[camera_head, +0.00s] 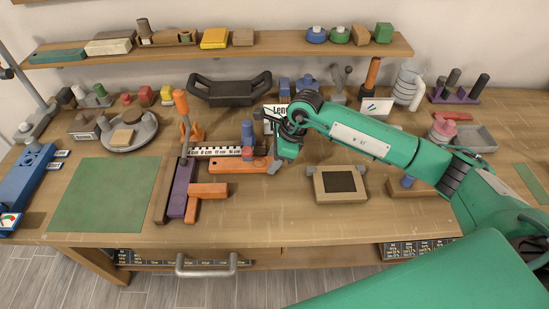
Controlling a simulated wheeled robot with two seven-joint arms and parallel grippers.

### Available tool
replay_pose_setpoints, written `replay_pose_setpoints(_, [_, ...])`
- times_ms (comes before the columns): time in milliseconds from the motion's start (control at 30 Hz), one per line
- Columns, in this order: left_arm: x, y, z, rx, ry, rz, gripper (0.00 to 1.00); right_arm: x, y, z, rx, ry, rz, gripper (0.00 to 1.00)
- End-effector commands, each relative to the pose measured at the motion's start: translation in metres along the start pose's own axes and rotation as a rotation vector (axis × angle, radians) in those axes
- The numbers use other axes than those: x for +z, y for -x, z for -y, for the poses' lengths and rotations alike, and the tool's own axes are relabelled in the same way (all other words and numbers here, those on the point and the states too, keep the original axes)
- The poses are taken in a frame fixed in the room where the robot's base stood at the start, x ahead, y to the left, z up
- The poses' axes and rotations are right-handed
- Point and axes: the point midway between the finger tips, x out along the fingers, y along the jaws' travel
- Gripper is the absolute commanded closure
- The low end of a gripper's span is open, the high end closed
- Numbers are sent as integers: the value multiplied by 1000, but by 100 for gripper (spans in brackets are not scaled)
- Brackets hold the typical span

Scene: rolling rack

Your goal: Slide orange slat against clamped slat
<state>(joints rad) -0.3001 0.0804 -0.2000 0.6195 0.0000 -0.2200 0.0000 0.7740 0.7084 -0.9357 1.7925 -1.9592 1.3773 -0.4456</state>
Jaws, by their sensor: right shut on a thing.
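A long orange slat (228,167) lies on the bench, running left to right. My right gripper (274,166) is at its right end, shut on it; the wrist partly hides the contact. A purple slat (180,188) lies lengthwise to the left, with an orange-handled clamp (181,103) standing at its far end. A shorter orange L-shaped piece (208,190) lies in front, beside the purple slat. My left gripper is not in view.
A marked ruler strip (213,151) and a blue-and-red knobbed piece (247,140) are just behind the orange slat. A framed dark pad (339,184) lies to the right. A green mat (103,194) is at the left. The front centre of the bench is clear.

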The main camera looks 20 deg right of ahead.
Motion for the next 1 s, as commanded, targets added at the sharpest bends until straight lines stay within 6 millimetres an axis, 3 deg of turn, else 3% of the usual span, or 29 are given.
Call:
replay_pose_setpoints(767, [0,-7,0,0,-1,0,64,4,0,-1,0,5,9,85])
replay_pose_setpoints(800, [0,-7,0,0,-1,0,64,4,0,-1,0,5,9,57])
replay_pose_setpoints(900, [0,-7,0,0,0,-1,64,4,0,-1,-1,5,10,37])
replay_pose_setpoints(1000, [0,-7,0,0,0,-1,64,4,0,0,-3,5,11,35])
